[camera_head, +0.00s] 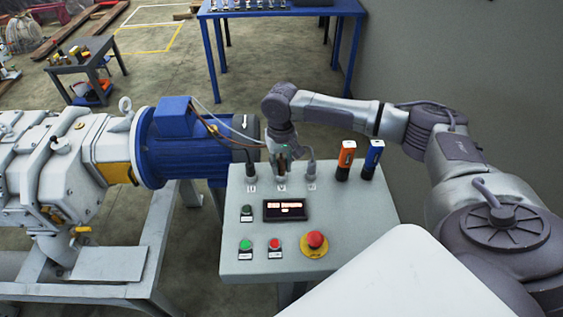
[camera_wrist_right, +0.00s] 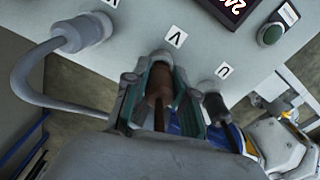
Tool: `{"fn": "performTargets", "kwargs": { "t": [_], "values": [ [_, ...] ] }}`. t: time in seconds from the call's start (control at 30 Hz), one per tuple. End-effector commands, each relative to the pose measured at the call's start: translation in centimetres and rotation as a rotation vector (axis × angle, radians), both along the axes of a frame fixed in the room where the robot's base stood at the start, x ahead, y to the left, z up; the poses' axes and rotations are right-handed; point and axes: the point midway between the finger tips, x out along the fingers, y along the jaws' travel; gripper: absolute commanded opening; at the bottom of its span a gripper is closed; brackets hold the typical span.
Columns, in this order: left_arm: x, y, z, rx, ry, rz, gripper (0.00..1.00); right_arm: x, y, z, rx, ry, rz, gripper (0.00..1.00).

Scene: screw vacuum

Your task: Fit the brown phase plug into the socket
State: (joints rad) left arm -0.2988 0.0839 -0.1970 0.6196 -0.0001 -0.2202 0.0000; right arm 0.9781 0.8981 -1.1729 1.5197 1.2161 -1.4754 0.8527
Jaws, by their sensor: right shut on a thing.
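The brown phase plug (camera_wrist_right: 160,84) is between the fingers of my right gripper (camera_wrist_right: 159,95) in the wrist view, with its brown cable running back toward the palm. Its front end is at the grey socket (camera_wrist_right: 161,55) below the V label; how deep it sits cannot be told. In the head view my right gripper (camera_head: 283,165) points down at the middle socket position on the grey control panel (camera_head: 350,210) and hides most of the plug. My left gripper is not in view.
A black plug (camera_wrist_right: 214,104) stands at U and a grey plug (camera_wrist_right: 84,33) at W, on either side of my fingers. Orange (camera_head: 346,160) and blue (camera_head: 372,159) handheld devices stand on the panel's right. The blue motor (camera_head: 175,150) is left of it.

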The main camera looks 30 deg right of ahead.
Motion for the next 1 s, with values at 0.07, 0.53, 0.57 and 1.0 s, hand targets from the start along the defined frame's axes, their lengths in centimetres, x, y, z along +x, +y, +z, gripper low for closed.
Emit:
{"fn": "performTargets", "kwargs": {
  "t": [0.07,0.53,0.57,1.0],
  "values": [
    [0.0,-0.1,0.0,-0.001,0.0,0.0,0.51,0.0,0.0,-0.1,0.001,-0.001,0.0,0.0],
    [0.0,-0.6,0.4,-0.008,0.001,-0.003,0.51,0.0,0.0,-0.9,0.0,0.0,0.001,0.0],
    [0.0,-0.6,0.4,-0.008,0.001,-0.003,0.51,0.0,0.0,-1.0,0.0,0.0,0.001,0.0],
    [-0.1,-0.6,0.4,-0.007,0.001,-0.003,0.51,-0.1,0.0,-1.4,0.0,0.002,0.001,0.51]
  ]
}}
